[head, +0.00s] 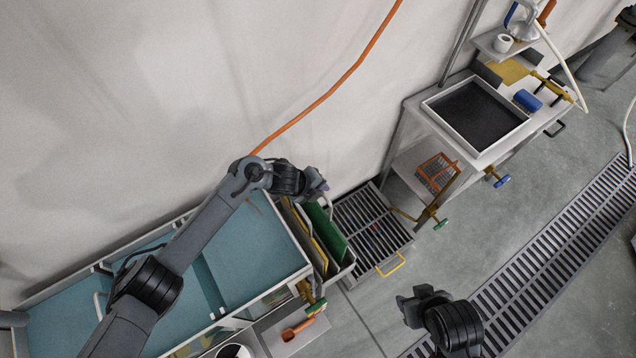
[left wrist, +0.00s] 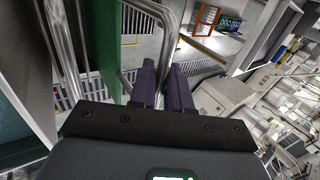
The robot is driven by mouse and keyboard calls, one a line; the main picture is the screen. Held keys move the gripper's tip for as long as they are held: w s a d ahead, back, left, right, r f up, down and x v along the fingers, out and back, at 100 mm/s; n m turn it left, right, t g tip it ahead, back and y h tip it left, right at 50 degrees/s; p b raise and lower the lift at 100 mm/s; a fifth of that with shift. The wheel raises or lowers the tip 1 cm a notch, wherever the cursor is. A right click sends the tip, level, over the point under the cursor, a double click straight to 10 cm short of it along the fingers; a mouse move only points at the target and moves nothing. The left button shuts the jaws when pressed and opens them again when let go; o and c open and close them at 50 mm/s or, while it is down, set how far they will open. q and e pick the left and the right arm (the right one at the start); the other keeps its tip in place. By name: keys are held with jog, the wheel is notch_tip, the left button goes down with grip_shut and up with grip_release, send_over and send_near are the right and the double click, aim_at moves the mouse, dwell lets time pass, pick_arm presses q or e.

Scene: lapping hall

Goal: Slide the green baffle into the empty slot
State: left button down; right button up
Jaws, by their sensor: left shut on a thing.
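The green baffle (head: 325,232) stands on edge in a narrow open-topped metal holder (head: 342,274) at the end of the teal-lined trough. My left gripper (head: 320,184) is at the baffle's far upper end. In the left wrist view its dark fingers (left wrist: 164,84) are shut on a bent grey metal bar (left wrist: 172,35), which looks like the baffle's handle. A yellowish baffle (head: 304,232) stands left of the green one. The holder's slots are too small to make out, so I cannot tell which is empty. My right gripper (head: 407,308) hangs over the floor at lower right; its jaws are unclear.
The trough (head: 250,262) lies left of the holder. A slatted grate (head: 368,222) with a yellow handle lies to its right. A steel bench with a dark tray (head: 474,112) stands at upper right. An orange hose (head: 335,88) runs along the wall. Open floor lies below.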

pick_arm(q)
notch_tip(320, 180, up, 35)
jog(key=p, duration=2.6)
dwell(0.5)
dwell(0.7)
